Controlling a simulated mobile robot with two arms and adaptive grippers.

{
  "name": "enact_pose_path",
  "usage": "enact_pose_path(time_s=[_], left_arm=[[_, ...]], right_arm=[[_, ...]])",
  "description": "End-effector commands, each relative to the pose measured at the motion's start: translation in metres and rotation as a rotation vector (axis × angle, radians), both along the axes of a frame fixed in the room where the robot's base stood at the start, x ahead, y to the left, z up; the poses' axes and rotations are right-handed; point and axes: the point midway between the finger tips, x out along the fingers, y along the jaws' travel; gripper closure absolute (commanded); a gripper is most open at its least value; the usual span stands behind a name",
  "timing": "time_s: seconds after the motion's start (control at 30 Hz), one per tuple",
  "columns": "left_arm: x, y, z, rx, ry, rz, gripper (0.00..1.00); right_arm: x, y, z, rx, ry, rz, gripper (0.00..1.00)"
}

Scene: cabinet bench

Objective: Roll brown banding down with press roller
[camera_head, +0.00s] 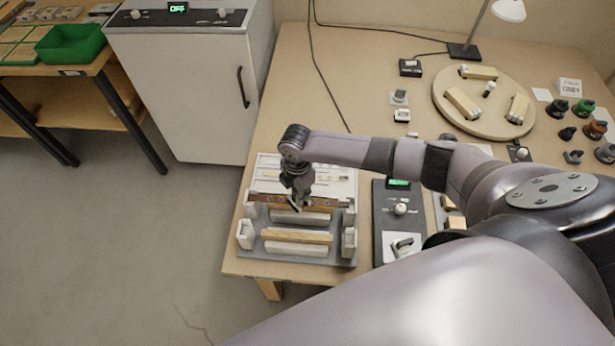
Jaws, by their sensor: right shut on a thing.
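My right gripper (296,203) points down over the pale clamping fixture (347,218) at the bench's front left. It is shut on a small dark tool, which looks like the press roller, mostly hidden by the fingers. A strip of brown banding (321,203) runs left to right along the top of a board held in the fixture, right at the fingertips. Whether the tool touches the banding cannot be told. A board with a lighter wood edge (297,236) lies nearer the front. My left gripper is out of view.
A dark control box with a green display (391,209) stands right of the fixture. A round board (453,115) with several wooden blocks lies further back, near a lamp (464,50). A white cabinet (190,90) and a green bin (70,44) stand left, beyond open floor.

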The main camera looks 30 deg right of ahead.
Motion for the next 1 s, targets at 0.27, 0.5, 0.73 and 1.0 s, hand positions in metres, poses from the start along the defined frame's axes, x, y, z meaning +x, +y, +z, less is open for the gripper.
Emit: enact_pose_path(time_s=[0.27, 0.5, 0.73, 1.0], left_arm=[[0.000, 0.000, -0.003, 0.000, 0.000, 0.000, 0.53], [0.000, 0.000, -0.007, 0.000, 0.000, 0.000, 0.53], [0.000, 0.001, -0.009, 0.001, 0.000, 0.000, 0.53], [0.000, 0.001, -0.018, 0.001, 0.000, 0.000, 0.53]], right_arm=[[0.007, 0.009, -0.001, 0.001, -0.005, 0.000, 1.00], [0.019, 0.027, 0.000, 0.001, -0.004, 0.000, 1.00], [0.024, 0.034, 0.001, 0.000, -0.003, 0.000, 1.00], [0.034, 0.051, -0.002, 0.002, -0.003, 0.000, 1.00]])
